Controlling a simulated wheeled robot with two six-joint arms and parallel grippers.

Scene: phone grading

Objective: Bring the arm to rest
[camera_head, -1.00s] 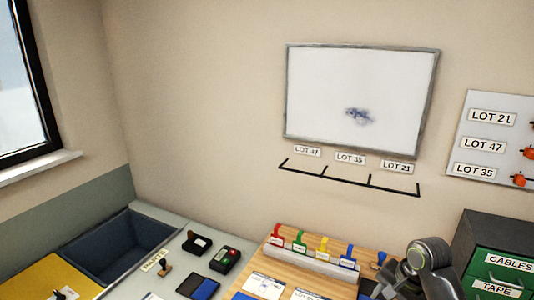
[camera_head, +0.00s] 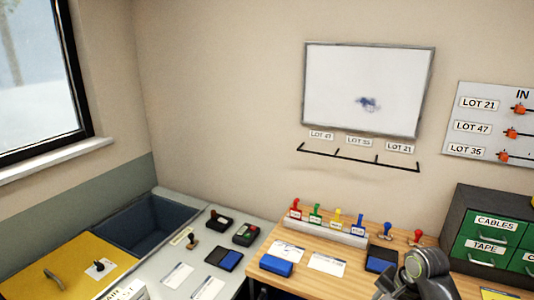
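Part of one of my grey arms (camera_head: 424,272) rises from the bottom edge, right of the middle, in front of the wooden desk (camera_head: 336,286). Only a rounded joint and a link of it show. No gripper fingers are visible, so neither gripper is in view.
On the desk are a rack (camera_head: 326,232) with several coloured stamps, a blue block (camera_head: 276,265), white cards and a dark ink pad (camera_head: 381,259). A green drawer cabinet (camera_head: 490,229) stands at the right. A dark bin (camera_head: 150,225) and yellow panel (camera_head: 60,275) are left.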

